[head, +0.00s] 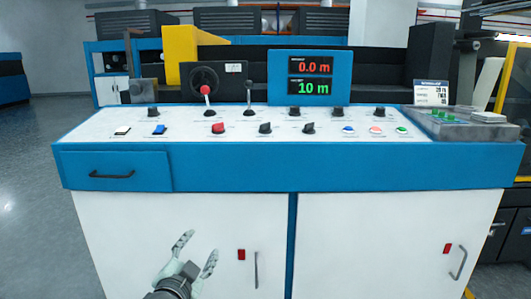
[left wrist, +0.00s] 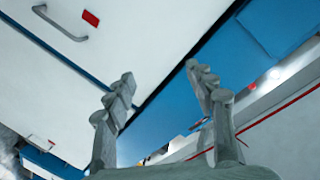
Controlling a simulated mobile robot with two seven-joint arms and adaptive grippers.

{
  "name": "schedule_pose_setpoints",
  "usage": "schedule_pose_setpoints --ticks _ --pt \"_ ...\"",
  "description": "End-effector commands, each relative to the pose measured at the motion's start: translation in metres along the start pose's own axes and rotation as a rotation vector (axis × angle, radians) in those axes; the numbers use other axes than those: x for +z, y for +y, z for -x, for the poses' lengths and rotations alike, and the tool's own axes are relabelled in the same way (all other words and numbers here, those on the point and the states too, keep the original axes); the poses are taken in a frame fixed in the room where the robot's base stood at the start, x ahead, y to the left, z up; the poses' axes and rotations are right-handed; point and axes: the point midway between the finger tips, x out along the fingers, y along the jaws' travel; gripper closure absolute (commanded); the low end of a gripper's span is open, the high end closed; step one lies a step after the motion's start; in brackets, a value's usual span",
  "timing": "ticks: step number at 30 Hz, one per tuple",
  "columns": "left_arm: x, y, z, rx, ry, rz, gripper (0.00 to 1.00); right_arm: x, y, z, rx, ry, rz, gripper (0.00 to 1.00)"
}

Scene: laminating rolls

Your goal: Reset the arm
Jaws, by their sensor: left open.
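My left gripper (head: 196,247) is in front of the white left cabinet door (head: 190,215), low in the head view and below the control panel. Its two fingers are spread and nothing is between them. In the left wrist view the gripper (left wrist: 165,90) also shows open and empty, with the white cabinet front and blue trim beyond it. My right gripper is not in view in either picture.
The white control panel (head: 270,122) carries several knobs, switches and buttons. A blue display (head: 309,77) reads 0.0 m and 10 m. The drawer handle (head: 111,174) and door handles (head: 256,270) stick out. Open floor (head: 35,190) lies to the left.

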Motion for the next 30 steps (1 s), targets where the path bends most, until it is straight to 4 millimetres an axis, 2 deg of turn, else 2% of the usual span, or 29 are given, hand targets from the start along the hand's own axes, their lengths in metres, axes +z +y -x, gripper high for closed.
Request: schedule_pose_setpoints --ticks 1,3,5,6,8,9,13,15,18,21,24,29,30 --pt "0.036 0.016 0.014 0.037 -0.099 0.053 0.45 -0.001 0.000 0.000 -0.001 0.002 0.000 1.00" --pt "0.082 0.036 0.035 0.082 -0.231 0.121 0.45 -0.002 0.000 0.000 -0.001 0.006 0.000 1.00" --pt "0.119 0.053 0.057 0.118 -0.345 0.176 0.45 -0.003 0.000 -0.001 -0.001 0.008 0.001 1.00" --pt "0.142 0.064 0.074 0.141 -0.421 0.212 0.45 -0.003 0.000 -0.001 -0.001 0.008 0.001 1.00" --pt "0.175 0.081 0.102 0.175 -0.535 0.264 0.45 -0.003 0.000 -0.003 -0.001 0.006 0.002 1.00" --pt "0.196 0.092 0.122 0.195 -0.610 0.295 0.45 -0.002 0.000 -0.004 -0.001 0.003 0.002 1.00" --pt "0.250 0.123 0.191 0.254 -0.840 0.388 0.45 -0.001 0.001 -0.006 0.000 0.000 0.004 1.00" --pt "0.269 0.135 0.224 0.277 -0.940 0.425 0.45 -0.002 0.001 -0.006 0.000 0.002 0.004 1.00" --pt "0.287 0.147 0.262 0.300 -1.051 0.464 0.45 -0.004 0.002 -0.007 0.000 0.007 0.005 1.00" --pt "0.296 0.153 0.284 0.313 -1.115 0.485 0.45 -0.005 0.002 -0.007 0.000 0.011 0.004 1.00" --pt "0.300 0.155 0.293 0.317 -1.140 0.493 0.45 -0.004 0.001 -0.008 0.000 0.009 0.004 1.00" --pt "0.300 0.155 0.293 0.318 -1.142 0.493 0.45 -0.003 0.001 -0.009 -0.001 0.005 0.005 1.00" --pt "0.300 0.155 0.293 0.318 -1.141 0.493 0.49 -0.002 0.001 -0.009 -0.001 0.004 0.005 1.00"
